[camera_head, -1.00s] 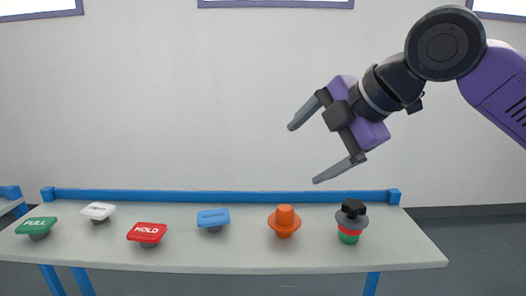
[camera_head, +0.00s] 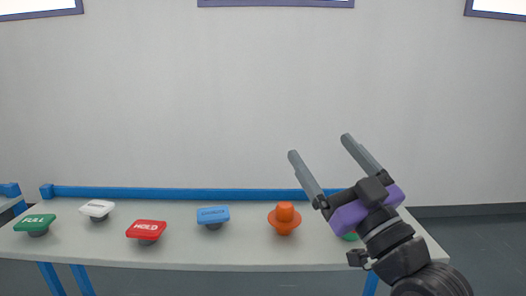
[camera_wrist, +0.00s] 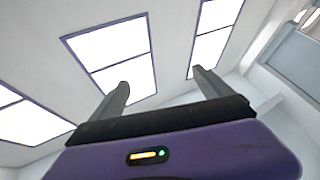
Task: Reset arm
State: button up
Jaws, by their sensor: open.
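My gripper (camera_head: 318,146) is open and empty in the head view. It is raised over the right part of the table, with both fingers pointing up and a little to the left. My wrist and hand cover most of the black, red and green knob at the table's right end; only a bit of its green base (camera_head: 350,236) shows. In the wrist view, the two spread fingers of my gripper (camera_wrist: 160,86) have nothing between them, and bright ceiling panels lie beyond.
The table (camera_head: 260,255) carries a green FULL button (camera_head: 35,223), a white button (camera_head: 97,209), a red HOLD button (camera_head: 147,230), a blue button (camera_head: 213,215) and an orange knob (camera_head: 285,217). A blue rail (camera_head: 200,192) runs along its back edge. The space above the table's left part is clear.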

jog(key=s+d+f+m+t+h, duration=0.1)
jog(key=s+d+f+m+h, duration=0.4)
jog(key=s+f, duration=0.4)
jog(key=s+d+f+m+h, duration=0.3)
jog(key=s+f+m+h, duration=0.3)
jog(key=f, duration=0.4)
jog(key=s+f+n+g, duration=0.1)
jog(key=s+f+g, duration=0.1)
jog(key=s+f, duration=0.4)
jog(key=s+f+n+g+b, duration=0.1)
jog(key=s+f, duration=0.4)
jog(key=s, duration=0.8)
jog(key=s+d+f+n+g+y, duration=0.1)
jog(key=s+f+g, duration=0.3)
jog(key=s, duration=0.5)
notch_tip(320, 180, down, 3)
jog(key=shift+s+r+n+b, duration=0.2)
jog(key=shift+n+b, duration=0.1)
jog(key=shift+n, duration=0.1)
